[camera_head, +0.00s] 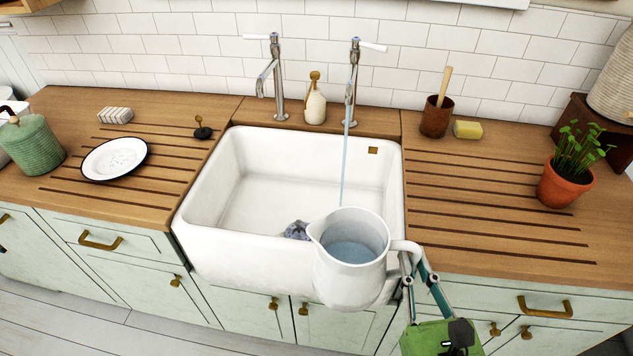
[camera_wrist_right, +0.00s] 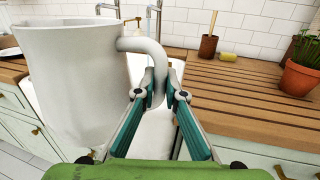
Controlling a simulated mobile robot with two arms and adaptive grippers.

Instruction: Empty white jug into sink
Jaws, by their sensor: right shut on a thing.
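The white jug (camera_head: 347,278) is upright over the front right part of the sink, with water visible inside it. My right gripper (camera_head: 413,258) is shut on the jug's handle, and the grip also shows in the right wrist view (camera_wrist_right: 160,92). The jug (camera_wrist_right: 75,85) fills the left of that view. A thin stream of water (camera_head: 345,155) falls from the right tap (camera_head: 353,75) and passes behind the jug's rim. My left gripper is not in view.
A left tap (camera_head: 277,80) and a soap dispenser (camera_head: 315,103) stand behind the sink. A plate (camera_head: 114,157) and green canister (camera_head: 33,145) are on the left counter. A brown pot (camera_head: 436,118), yellow sponge (camera_head: 467,130) and potted plant (camera_head: 567,185) stand right. The sink's left part is clear.

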